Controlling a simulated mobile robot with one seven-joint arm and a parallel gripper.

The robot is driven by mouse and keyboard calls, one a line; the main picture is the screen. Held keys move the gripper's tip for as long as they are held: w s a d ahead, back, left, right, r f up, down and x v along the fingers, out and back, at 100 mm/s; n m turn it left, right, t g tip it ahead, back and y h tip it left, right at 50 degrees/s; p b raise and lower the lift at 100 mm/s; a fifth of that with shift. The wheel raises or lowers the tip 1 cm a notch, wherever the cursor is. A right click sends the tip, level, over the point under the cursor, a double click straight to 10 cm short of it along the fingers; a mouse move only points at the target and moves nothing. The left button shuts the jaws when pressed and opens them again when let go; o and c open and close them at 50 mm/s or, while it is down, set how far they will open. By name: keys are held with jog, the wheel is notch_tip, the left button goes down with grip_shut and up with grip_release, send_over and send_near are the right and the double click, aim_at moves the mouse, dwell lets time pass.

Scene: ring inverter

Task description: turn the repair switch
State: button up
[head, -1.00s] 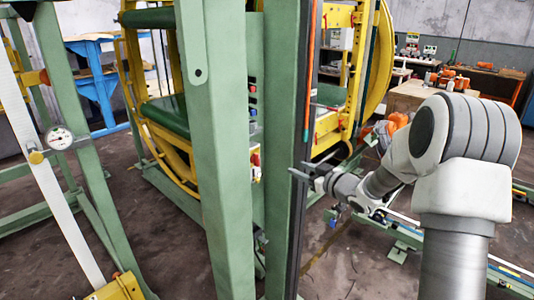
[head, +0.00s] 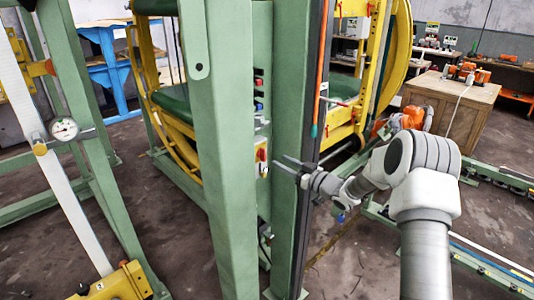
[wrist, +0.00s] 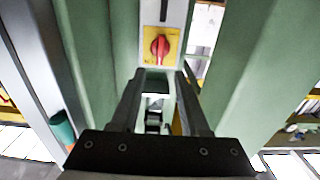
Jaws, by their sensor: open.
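The repair switch is a red rotary knob on a yellow plate (wrist: 160,47), mounted on a light grey box between green posts. In the wrist view it lies straight ahead, just beyond my fingertips. In the head view the switch (head: 262,155) shows small and partly hidden at the edge of the green post. My gripper (wrist: 158,80) is open and empty, its two fingers pointing towards the switch and apart from it. In the head view my gripper (head: 283,163) is just right of the switch, in front of the dark-edged post.
Green posts (head: 222,180) stand close on both sides of the switch. A row of small buttons (head: 259,95) sits above it. A yellow ring frame (head: 387,60) stands behind. A wooden crate (head: 455,105) is at the right. Bare floor lies in front.

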aim_at(265, 153)
jog(key=x, duration=0.8)
grip_shut()
